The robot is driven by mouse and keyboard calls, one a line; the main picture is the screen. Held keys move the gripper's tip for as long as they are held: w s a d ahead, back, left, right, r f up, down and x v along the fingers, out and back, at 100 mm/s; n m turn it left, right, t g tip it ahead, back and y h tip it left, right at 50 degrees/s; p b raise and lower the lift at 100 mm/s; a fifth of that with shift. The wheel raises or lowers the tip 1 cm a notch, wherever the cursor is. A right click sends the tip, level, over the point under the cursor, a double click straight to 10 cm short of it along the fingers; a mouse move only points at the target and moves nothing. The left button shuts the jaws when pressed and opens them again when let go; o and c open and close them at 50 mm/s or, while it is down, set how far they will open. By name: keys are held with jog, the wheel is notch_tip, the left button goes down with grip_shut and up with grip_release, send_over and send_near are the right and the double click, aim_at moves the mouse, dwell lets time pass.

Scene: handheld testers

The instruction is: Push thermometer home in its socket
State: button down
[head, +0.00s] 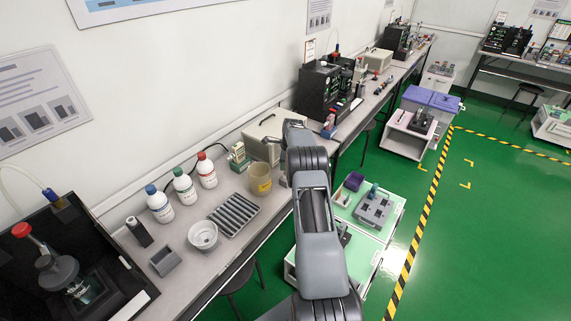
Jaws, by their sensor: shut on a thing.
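No thermometer can be made out for certain in the head view. A grey block with dark recesses (373,210) sits on the green-topped cart (357,246) right of my arm, with a small teal item (374,188) at its back edge. I cannot tell whether it holds the thermometer's socket. A dark handheld device (139,231) lies on the bench beside a grey open holder (165,260). My arm rises through the middle and bends away at the top.
The bench (180,280) on the left carries a slotted grey rack (234,216), a white bowl (203,235), several capped bottles (184,186) and a yellowish beaker (260,179). A purple bin (354,181) stands on the cart. Green floor (480,240) is clear on the right.

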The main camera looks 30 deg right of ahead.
jog(key=shift+f, duration=0.1)
jog(key=c, duration=0.9)
grip_release()
notch_tip(320, 180, up, 14)
jog(key=s+d+b, duration=0.1)
jog(key=shift+s+d+f, duration=0.15)
jog(key=shift+s+d, duration=0.05)
jog(key=shift+d, duration=0.1)
